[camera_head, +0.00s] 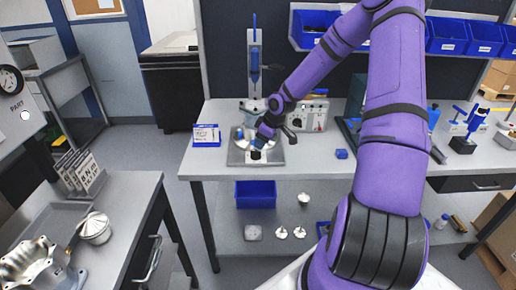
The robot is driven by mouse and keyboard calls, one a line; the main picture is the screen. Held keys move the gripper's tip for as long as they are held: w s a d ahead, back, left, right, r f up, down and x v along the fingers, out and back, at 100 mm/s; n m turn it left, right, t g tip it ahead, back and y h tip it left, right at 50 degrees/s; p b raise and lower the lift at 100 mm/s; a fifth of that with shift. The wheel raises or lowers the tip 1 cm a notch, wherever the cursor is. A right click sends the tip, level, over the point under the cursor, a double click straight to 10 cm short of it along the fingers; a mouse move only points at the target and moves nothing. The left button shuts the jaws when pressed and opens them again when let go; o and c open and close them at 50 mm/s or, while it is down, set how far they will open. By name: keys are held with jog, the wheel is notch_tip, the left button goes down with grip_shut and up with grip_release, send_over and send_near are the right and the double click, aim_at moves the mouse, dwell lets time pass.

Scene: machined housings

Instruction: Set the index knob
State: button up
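My gripper (260,145) is at the end of my purple arm, low over a metal fixture on the workbench. The fixture has a square grey base plate (271,158) and a round bright metal part on it, mostly covered by my gripper. A small dark and white piece shows at the fingertips; I cannot tell whether it is the index knob or whether the fingers touch it. The fingers are too small and covered to show whether they are open or shut. A grey box with dials (317,116) stands just right of the fixture.
A vertical post (254,65) rises behind. Blue bins (447,36) hang above. A side table (128,215) at left holds metal housings. Floor between tables is clear.

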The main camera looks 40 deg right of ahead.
jog(key=shift+v, duration=2.7)
jog(key=s+a+r+m+h, duration=0.25)
jog(key=s+a+r, duration=0.4)
jog(key=r, duration=0.45)
jog(key=s+a+r+m+h, duration=0.1)
jog(key=s+a+r+h, duration=0.2)
jog(key=s+a+r, duration=0.6)
jog(key=s+a+r+m+y, duration=0.1)
jog(key=s+r, duration=0.4)
jog(key=s, duration=0.2)
jog(key=s+a+r+m+t+y, duration=0.1)
jog(key=s+a+r+m+y, duration=0.1)
jog(key=s+r, duration=0.3)
jog(key=s, duration=0.3)
jog(key=shift+s+a+t, duration=0.15)
jog(key=shift+s+t, duration=0.15)
